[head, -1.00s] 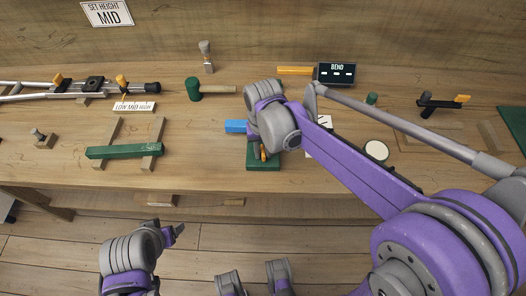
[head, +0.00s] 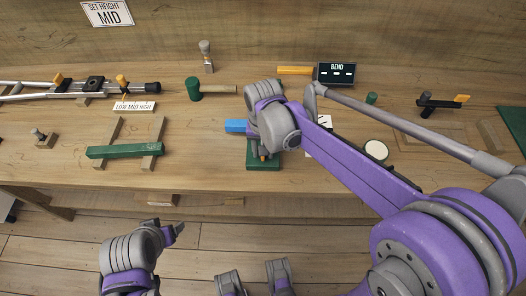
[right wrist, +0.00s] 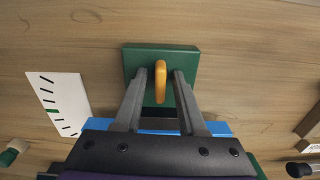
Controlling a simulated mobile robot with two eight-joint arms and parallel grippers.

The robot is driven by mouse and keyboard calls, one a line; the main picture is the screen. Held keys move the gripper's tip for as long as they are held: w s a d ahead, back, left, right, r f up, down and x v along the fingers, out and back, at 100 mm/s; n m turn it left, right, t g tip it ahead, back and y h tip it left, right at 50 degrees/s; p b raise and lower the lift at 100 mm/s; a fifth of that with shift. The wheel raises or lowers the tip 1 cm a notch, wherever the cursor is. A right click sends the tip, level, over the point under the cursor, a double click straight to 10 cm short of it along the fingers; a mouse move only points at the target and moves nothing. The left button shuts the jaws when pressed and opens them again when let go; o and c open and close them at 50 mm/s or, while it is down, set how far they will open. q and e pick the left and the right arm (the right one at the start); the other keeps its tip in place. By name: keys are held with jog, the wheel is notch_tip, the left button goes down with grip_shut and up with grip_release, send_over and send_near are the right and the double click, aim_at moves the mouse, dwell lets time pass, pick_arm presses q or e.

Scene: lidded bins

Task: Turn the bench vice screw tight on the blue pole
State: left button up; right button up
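The green bench vice (head: 263,167) stands at the front edge of the workbench, largely hidden by my right wrist in the head view. Its green body also shows in the right wrist view (right wrist: 190,52). The blue pole (head: 235,127) sticks out to the left of the vice; its other end is hidden. The orange screw handle (right wrist: 160,82) sits between the fingers of my right gripper (right wrist: 160,76), with a gap on each side, so the gripper looks open around it. My left gripper (head: 178,231) is low at the left, before the bench; its opening is unclear.
A green-headed mallet (head: 194,88) lies behind the vice. A green bar (head: 125,152) rests on wooden supports to the left. A black BEND display (head: 336,73) stands at the back. A marked white card (right wrist: 55,103) lies beside the vice.

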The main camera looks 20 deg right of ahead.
jog(key=shift+r+p, duration=1.75)
jog(key=shift+r, duration=0.8)
jog(key=s+d+n+t+p, duration=0.1)
jog(key=s+d+n+t, duration=0.1)
jog(key=s, duration=0.5)
jog(key=s+d+r+n+t+p, duration=0.1)
jog(key=s+d+t, duration=0.2)
jog(key=s, duration=0.4)
jog(key=shift+d+r+n, duration=0.25)
jog(key=shift+d+n, duration=0.15)
jog(key=shift+d, duration=0.4)
